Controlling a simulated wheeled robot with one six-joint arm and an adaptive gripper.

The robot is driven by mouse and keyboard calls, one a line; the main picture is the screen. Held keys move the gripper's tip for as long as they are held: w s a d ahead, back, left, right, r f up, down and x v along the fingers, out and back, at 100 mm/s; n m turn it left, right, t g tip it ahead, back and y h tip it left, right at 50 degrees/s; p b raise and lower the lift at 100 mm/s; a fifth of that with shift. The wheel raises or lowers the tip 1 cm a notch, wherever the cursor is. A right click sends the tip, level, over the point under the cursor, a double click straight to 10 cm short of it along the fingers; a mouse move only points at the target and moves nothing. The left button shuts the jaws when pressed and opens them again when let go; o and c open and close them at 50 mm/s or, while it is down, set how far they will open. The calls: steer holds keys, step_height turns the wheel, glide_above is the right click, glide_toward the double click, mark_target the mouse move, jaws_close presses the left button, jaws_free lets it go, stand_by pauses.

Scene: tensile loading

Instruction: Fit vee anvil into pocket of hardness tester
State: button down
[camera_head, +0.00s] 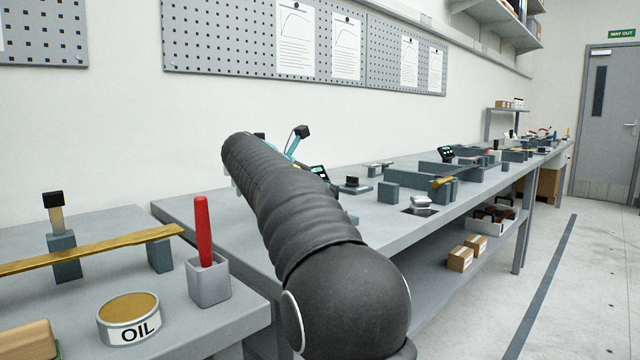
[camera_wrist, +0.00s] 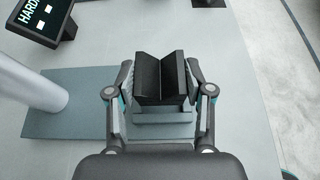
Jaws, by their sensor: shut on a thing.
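In the wrist view, my gripper (camera_wrist: 159,90) is shut on the black vee anvil (camera_wrist: 150,80), one finger on each side, with the V groove facing the camera. A grey stepped block (camera_wrist: 164,119) shows just below the anvil; I cannot tell whether they touch. The hardness tester shows at left: a dark display (camera_wrist: 42,22) reading "HARD", a pale round column (camera_wrist: 28,86) and a blue-grey base (camera_wrist: 62,122). The pocket cannot be made out. In the head view, my arm hides the gripper and anvil.
The grey bench (camera_head: 378,212) runs to the right, with several blocks and fixtures along it. On the nearer table stand an oil tin (camera_head: 129,330), a grey cup (camera_head: 208,284) with a red-handled tool (camera_head: 203,230) and a brass bar (camera_head: 95,248). The aisle floor at right is clear.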

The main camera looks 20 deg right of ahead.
steer(key=shift+f, duration=0.65)
steer(key=shift+p, duration=1.2)
stand_by(1.6)
steer(key=shift+f+b, duration=0.7)
steer(key=shift+f, duration=0.65)
stand_by(0.4)
steer(key=shift+c, duration=1.8)
jaws_free()
steer(key=shift+f, duration=0.15)
steer(key=shift+v, duration=3.8)
